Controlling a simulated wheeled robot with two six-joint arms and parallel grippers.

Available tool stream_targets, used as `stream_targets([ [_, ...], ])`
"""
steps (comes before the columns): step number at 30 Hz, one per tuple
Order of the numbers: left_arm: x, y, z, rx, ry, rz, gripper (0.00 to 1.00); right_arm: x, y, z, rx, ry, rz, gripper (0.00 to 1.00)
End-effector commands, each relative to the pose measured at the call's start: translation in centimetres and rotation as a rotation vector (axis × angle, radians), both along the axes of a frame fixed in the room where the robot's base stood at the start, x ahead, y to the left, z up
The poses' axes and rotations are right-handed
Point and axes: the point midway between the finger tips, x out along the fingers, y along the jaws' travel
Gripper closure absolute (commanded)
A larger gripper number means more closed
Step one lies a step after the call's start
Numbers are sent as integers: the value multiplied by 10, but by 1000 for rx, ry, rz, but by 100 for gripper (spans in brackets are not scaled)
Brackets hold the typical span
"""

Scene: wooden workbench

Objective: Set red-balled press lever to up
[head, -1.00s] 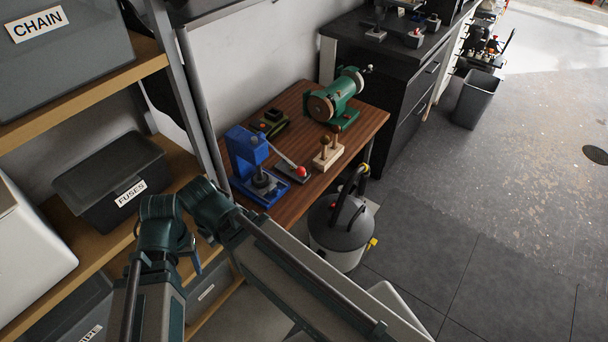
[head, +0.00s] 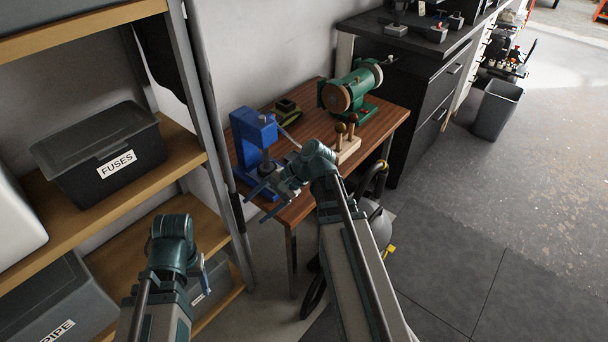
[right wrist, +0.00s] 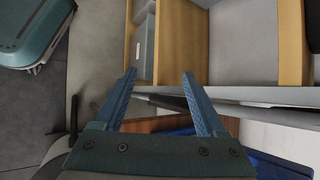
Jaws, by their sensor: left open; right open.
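The blue press (head: 250,135) stands at the left end of the wooden bench. Part of its thin grey lever (head: 288,136) slopes down to the right from the press head. The red ball at the lever's end is hidden behind my right wrist. My right gripper (head: 256,202) is open and empty in front of the press base, near the bench's front left edge. Its two spread fingers also show in the right wrist view (right wrist: 160,75), with part of the blue press (right wrist: 260,165) at the lower right. My left gripper (head: 206,277) is low beside the shelf, partly seen.
A wooden block with upright pegs (head: 347,148), a green bench grinder (head: 350,90) and a small green-black item (head: 286,112) share the bench (head: 385,120). A shelf post (head: 213,110) stands close left of the press. A vacuum cleaner (head: 377,215) is partly behind my right arm.

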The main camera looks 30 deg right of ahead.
Motion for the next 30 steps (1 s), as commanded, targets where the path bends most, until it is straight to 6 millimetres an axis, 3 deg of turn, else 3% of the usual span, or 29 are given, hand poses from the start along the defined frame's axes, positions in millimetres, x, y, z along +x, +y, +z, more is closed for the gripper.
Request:
stream_targets([
  [1, 0, 0, -32, 0, 0, 0, 41, 12, -26, -20, 82, 13, -110, 27],
  [6, 0, 0, -83, 0, 0, 0, 41, 35, -108, -23, 401, 56, -441, 27],
  [12, 0, 0, -127, 1, 0, 0, 41, 35, -205, -14, 744, 75, -703, 27],
  [15, 0, 0, -141, 1, 0, -1, 41, 28, -240, -8, 866, 77, -773, 27],
  [21, 0, 0, -153, 1, 0, -1, 41, 17, -278, 1, 1004, 76, -836, 27],
  [30, 0, 0, -152, 1, 0, -1, 41, 21, -278, 5, 1022, 78, -843, 27],
])
